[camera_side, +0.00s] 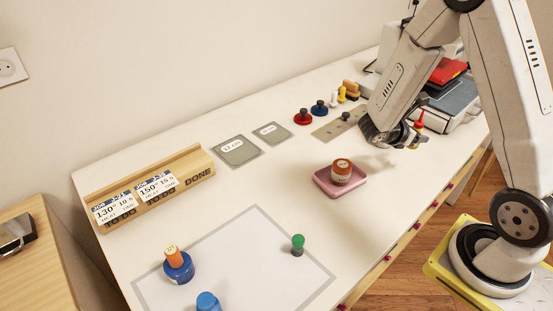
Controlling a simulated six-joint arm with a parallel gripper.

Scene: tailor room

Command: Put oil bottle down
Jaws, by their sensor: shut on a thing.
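My gripper (410,141) is at the right, above the back right part of the white table. It is shut on a small bottle with a red pointed cap (419,123), which I take to be the oil bottle. The bottle looks about upright, with its red tip above the fingers. The fingers hide most of its body. I cannot tell whether its base touches the table.
A pink tray (322,184) holding an orange-lidded jar (342,168) stands left of and nearer than my gripper. A grey-beige plate (325,134), red knob (303,117) and blue knob (319,108) stand behind. A dark-topped machine (455,98) is at right.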

